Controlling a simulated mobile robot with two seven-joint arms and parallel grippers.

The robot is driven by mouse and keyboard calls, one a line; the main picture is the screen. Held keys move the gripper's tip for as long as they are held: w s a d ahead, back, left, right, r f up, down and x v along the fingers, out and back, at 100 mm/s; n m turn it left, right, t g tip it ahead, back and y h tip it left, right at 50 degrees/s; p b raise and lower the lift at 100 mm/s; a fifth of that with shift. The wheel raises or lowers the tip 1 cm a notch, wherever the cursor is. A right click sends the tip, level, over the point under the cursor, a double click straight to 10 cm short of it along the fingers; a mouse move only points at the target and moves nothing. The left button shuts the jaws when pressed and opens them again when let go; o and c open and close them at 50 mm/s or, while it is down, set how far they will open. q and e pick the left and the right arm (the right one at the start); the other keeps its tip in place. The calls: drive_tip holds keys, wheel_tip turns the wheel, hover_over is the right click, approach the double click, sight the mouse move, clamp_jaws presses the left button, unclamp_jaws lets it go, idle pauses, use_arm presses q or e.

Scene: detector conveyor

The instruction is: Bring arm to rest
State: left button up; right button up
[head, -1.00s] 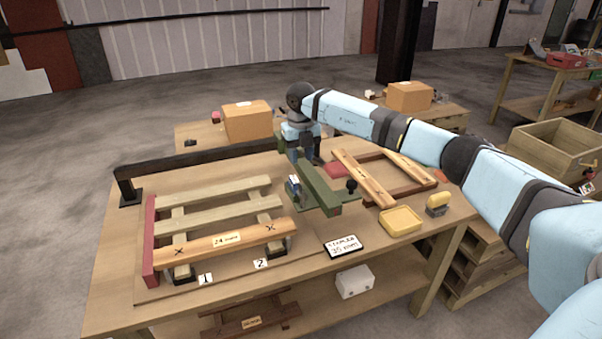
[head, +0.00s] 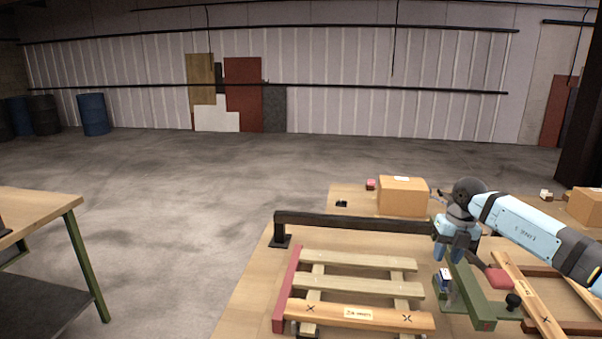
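My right arm comes in from the right edge, and its gripper (head: 455,256) points down over the bench. The gripper is at the upper end of a green tool (head: 469,297) with a black knob. Its fingertips are small and partly lost against the tool, so I cannot tell whether they are open, shut or touching it. My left gripper is not in view.
A slatted wooden frame (head: 355,281) with a red end piece lies on the bench (head: 252,300), left of the green tool. A black rail (head: 350,222) runs behind it. A cardboard box (head: 403,196) stands further back. Another table (head: 35,212) is at left, with open floor between.

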drive_tip(key=s+a+f+n+y+p, duration=0.1)
drive_tip(key=s+a+f+y, duration=0.25)
drive_tip(key=a, duration=0.55)
drive_tip(key=s+a+f+n+y+p, duration=0.15)
drive_tip(key=a+f+y, duration=0.25)
drive_tip(key=a, duration=0.5)
drive_tip(key=s+a+r+m+t+y+p, duration=0.1)
drive_tip(key=s+a+m+t+y+p, duration=0.35)
drive_tip(key=s+a+m+y, duration=0.75)
drive_tip(key=s+d+f+m+t+h+p, duration=0.1)
drive_tip(key=s+d+f+m+t+h, duration=0.1)
drive_tip(key=s+m+h, duration=0.4)
drive_tip(key=s+d+f+m+t+h, duration=0.2)
drive_tip(key=s+d+f+m+h, duration=0.2)
drive_tip(key=s+m, duration=0.4)
drive_tip(key=s+d+f+m+t+h+p, duration=0.1)
drive_tip(key=s+d+f+m+t+h, duration=0.1)
drive_tip(key=s+f+m+h, duration=0.5)
drive_tip(key=shift+s+d+h+p, duration=0.2)
drive_tip(key=shift+d+h+p, duration=0.15)
drive_tip(key=shift+d, duration=0.15)
